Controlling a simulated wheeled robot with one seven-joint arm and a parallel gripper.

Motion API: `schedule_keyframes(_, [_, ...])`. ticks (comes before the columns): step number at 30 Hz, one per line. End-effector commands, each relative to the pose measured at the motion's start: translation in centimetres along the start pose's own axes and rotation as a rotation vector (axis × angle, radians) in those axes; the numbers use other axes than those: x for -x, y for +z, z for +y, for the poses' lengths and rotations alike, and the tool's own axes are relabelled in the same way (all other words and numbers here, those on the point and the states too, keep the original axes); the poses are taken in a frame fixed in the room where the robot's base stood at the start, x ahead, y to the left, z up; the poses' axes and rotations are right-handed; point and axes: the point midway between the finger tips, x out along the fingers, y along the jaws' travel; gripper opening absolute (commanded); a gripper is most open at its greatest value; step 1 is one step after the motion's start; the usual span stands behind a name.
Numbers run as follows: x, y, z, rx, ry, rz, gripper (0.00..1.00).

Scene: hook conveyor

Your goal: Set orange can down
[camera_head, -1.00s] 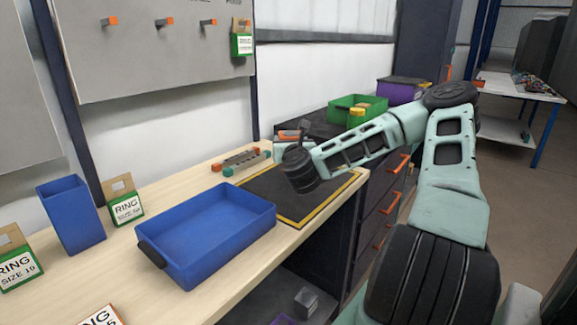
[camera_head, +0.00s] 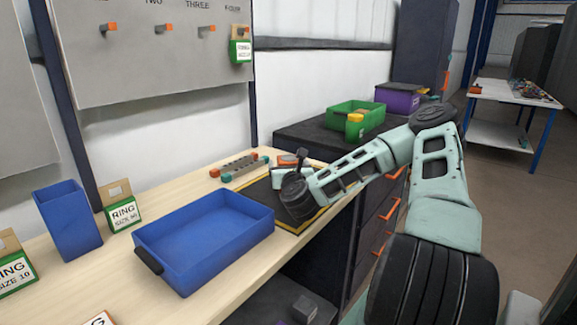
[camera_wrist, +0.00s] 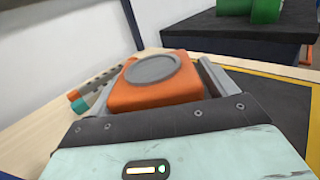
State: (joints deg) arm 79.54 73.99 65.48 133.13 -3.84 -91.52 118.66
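The orange can (camera_wrist: 158,88) has a blocky orange body and a round grey lid. In the wrist view it sits between the two grey fingers of my gripper (camera_wrist: 155,78), which press close on both sides. In the head view only a small part of the orange can (camera_head: 288,160) shows behind my dark wrist. My gripper is low over the far part of the black mat (camera_head: 262,196) with the yellow border. I cannot tell whether the can's bottom, which is hidden, touches the mat.
A blue tray (camera_head: 222,255) stands left of the mat, with a blue bin (camera_head: 70,220) and ring signs (camera_head: 122,214) further left. A grey rack with orange and teal ends (camera_head: 240,167) lies behind the mat. A green crate (camera_head: 368,108) stands on the dark cabinet.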

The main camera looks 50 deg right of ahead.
Motion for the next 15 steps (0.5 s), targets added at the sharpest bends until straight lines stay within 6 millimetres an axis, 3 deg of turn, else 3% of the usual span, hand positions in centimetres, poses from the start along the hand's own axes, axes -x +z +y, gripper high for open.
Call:
schedule_keyframes(9, [0.0, 0.4, 0.0, 0.0, 0.0, -0.001, 0.83])
schedule_keyframes(15, [2.6, 0.1, 0.1, -0.001, 0.004, 0.002, 0.83])
